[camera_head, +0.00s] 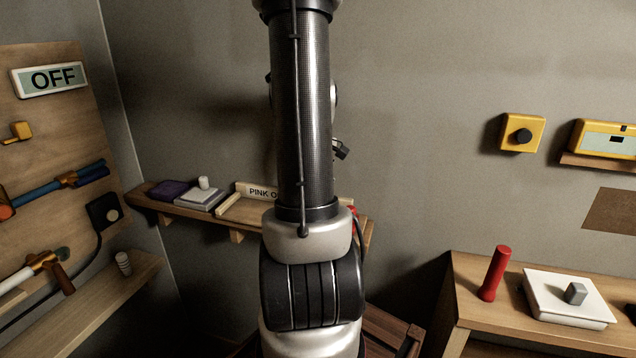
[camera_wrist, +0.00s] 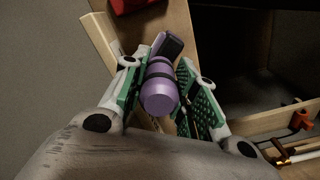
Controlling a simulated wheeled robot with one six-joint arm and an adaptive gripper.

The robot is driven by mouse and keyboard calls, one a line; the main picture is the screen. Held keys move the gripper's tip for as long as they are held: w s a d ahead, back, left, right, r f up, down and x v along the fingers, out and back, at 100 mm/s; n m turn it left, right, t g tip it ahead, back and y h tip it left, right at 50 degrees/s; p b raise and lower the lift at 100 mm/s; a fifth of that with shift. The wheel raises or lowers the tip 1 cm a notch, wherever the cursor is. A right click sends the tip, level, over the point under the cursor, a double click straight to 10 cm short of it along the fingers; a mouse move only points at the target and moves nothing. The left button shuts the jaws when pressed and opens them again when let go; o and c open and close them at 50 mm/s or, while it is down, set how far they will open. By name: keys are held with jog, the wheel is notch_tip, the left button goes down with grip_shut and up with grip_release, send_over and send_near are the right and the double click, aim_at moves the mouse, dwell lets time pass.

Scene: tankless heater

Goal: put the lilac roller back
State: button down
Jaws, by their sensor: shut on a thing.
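The lilac roller (camera_wrist: 160,93) is between the green-padded fingers of my gripper (camera_wrist: 168,88) in the wrist view. My gripper is shut on it, with one finger on each side. The roller has a rounded lilac end toward the camera and dark bands around it. A dark, lilac-edged piece (camera_wrist: 172,45) shows just beyond it; I cannot tell whether it is part of the roller. A wooden surface lies beyond the fingers. In the head view my arm hides the gripper and the roller. A wall shelf (camera_head: 222,222) there carries a sign (camera_head: 257,191) reading "PINK O", the rest hidden.
A purple item (camera_head: 168,190) and a white block with a knob (camera_head: 200,198) sit on the shelf. A red object (camera_wrist: 135,4) is at the wrist view's top. An orange fitting (camera_wrist: 300,120) is at its right. A red cylinder (camera_head: 495,273) stands on the right table.

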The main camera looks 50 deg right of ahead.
jog(key=shift+f, duration=0.5)
dwell(0.6)
jog(key=c, duration=1)
grip_release()
jog(key=shift+c, duration=0.2)
notch_tip(320, 180, up, 12)
jog(key=shift+f, duration=0.1)
